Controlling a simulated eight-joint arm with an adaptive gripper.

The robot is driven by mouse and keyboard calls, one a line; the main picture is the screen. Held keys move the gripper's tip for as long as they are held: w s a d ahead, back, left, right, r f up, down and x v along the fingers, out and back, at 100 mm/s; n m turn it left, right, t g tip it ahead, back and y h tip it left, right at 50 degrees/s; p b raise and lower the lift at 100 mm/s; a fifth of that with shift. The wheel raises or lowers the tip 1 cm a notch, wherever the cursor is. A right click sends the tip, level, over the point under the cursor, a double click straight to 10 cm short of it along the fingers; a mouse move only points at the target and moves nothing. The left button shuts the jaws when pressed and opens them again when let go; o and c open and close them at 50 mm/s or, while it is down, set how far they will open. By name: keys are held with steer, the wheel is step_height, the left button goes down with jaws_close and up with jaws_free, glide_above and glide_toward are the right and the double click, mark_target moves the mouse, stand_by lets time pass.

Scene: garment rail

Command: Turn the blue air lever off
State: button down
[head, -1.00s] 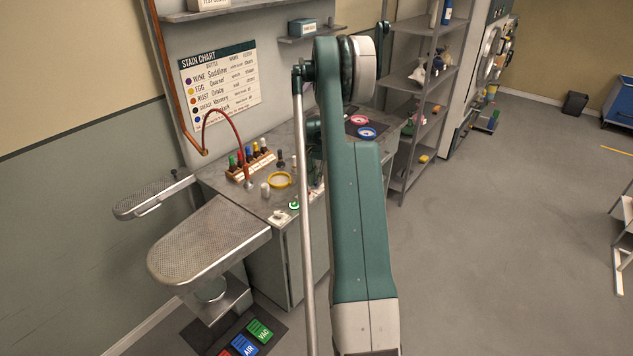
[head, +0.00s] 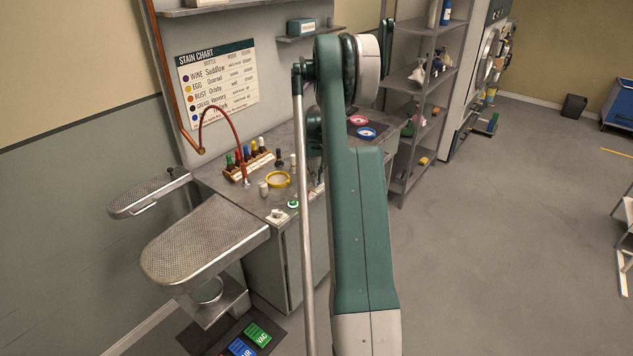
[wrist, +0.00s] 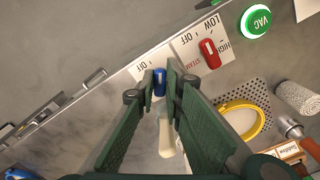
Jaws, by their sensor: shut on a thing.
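In the wrist view the blue air lever (wrist: 159,80) stands between the fingertips of my gripper (wrist: 160,86). The gripper is shut on it. The lever sits by a white label plate (wrist: 140,66) with OFF printed on it. The fingers hide the rest of that plate, so I cannot tell the lever's exact setting. In the head view my own arm hides the gripper and the lever.
A red steam lever (wrist: 209,53) stands close to the right, with a green VAC button (wrist: 257,20) beyond. A yellow ring (wrist: 243,121) and a pale bottle-like thing (wrist: 166,138) are near. Color pedals, one green (head: 258,334), lie on the floor.

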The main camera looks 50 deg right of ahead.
steer(key=n+b, duration=0.1)
steer(key=n, duration=0.5)
steer(key=shift+s+d+n, duration=0.1)
steer(key=shift+d+n, duration=0.05)
steer(key=shift+n, duration=0.15)
stand_by(0.3)
steer(key=c, duration=2.4)
jaws_free()
steer(key=shift+r, duration=0.1)
steer(key=shift+r, duration=5.95)
